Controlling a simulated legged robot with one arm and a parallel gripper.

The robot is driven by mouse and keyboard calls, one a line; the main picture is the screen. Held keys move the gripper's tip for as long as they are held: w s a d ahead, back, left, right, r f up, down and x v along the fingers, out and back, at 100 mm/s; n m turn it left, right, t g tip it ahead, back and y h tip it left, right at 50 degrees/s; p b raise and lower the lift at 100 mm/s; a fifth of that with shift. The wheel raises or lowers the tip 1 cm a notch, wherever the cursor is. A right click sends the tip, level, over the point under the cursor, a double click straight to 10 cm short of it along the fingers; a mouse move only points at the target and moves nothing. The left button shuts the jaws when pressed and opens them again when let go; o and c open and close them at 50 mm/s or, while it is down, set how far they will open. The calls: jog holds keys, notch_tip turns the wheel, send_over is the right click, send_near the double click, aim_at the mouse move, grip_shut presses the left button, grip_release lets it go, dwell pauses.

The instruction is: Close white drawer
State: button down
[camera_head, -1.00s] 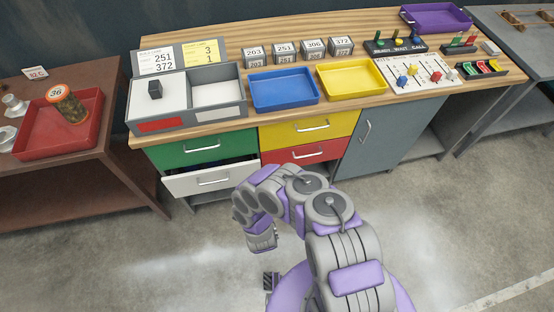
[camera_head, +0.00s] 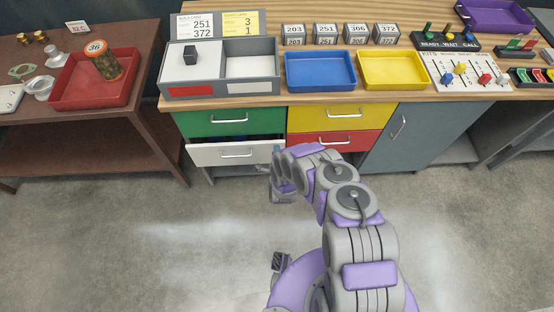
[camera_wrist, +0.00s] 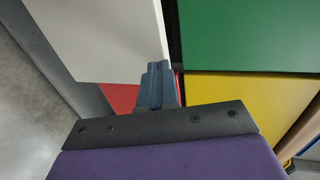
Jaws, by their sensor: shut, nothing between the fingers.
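The white drawer (camera_head: 236,152) is the lower left drawer of the workbench. It stands pulled out, with a dark gap above its front and its bar handle facing me. In the wrist view its white front (camera_wrist: 105,40) fills the upper left. My gripper (camera_head: 277,151) is beside the drawer's right end in the head view, partly hidden by my arm. In the wrist view its fingers (camera_wrist: 157,68) are together and empty, with tips close to the white front's edge. I cannot tell whether they touch it.
The green drawer (camera_head: 229,123) above and the yellow (camera_head: 326,117) and red (camera_head: 333,141) drawers at right look shut. A grey cabinet door (camera_head: 405,135) is further right. A brown table (camera_head: 125,115) with a red tray (camera_head: 65,98) stands at left. The floor in front is clear.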

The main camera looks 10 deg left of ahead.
aim_at(276, 142)
jog(key=shift+w+a, duration=0.25)
jog(key=shift+w, duration=0.25)
jog(key=shift+w+a+b, duration=0.25)
jog(key=shift+w+b, duration=0.2)
jog(key=shift+w, duration=0.8)
